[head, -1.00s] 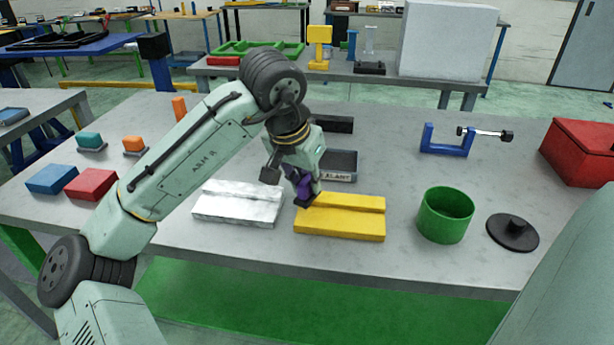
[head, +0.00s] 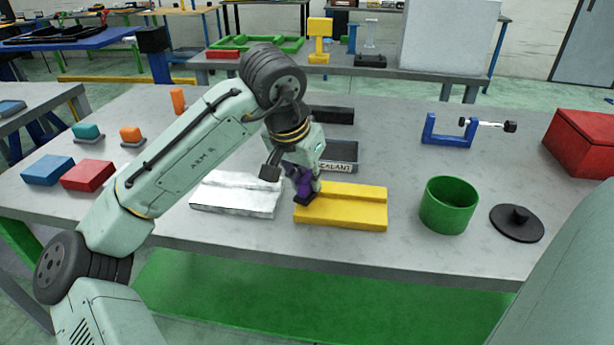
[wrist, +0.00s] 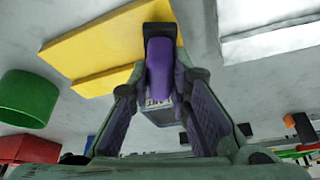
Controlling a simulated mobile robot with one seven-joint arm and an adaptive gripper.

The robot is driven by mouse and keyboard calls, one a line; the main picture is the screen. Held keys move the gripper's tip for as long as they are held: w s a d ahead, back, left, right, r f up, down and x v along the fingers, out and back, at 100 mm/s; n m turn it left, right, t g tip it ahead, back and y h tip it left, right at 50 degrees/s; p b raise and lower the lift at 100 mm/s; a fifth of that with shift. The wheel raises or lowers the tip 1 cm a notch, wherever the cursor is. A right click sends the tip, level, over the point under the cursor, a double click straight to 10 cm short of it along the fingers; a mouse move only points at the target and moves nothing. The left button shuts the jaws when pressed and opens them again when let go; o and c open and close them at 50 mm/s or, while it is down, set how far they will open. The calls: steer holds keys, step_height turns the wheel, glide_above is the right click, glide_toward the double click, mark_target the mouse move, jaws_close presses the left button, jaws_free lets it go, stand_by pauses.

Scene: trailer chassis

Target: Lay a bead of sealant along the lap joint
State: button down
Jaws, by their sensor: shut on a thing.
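My gripper (head: 302,178) is shut on a purple tool (wrist: 162,62) with a black end, which I take to be the sealant applicator. Its black end is at the left end of the yellow stepped piece (head: 350,212), by the raised step that runs along its length. I cannot tell whether it touches. In the wrist view the yellow piece (wrist: 85,55) is at the upper left. A white stepped piece (head: 232,197) lies to the left of the yellow one. No bead can be made out on either. A dark tray labelled SEALANT (head: 340,167) stands behind my gripper, partly hidden.
A green cup (head: 449,207) and a black lid (head: 517,222) are to the right. Behind them are a blue clamp (head: 447,138) and a red box (head: 580,142). Blue (head: 48,170) and red (head: 88,175) blocks lie at the left. The bench's front strip is clear.

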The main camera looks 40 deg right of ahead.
steer(key=shift+f, duration=0.3)
steer(key=shift+s+r, duration=0.1)
steer(key=shift+s+d+r+p, duration=0.1)
steer(key=shift+s+d+p, duration=0.4)
steer(key=shift+s+d, duration=0.45)
steer(key=shift+s+d+f+p, duration=0.1)
steer(key=shift+s+d+p, duration=0.3)
steer(key=shift+s+d, duration=0.5)
steer(key=shift+s+d+f+p, duration=0.1)
steer(key=shift+s+d+p, duration=0.5)
steer(key=shift+s, duration=0.5)
steer(key=shift+s+d+f+p, duration=0.1)
steer(key=shift+s+d+p, duration=0.15)
steer(key=shift+s+d, duration=0.7)
steer(key=shift+s+d+r+p, duration=0.15)
steer(key=shift+s+d+p, duration=0.5)
steer(key=shift+s+d, duration=0.6)
steer(key=shift+w+a, duration=2.65)
steer(key=shift+w, duration=0.2)
steer(key=shift+w+a, duration=1.05)
steer(key=shift+w, duration=0.15)
steer(key=shift+w+a, duration=1)
steer(key=shift+w, duration=0.2)
steer(key=shift+r, duration=0.15)
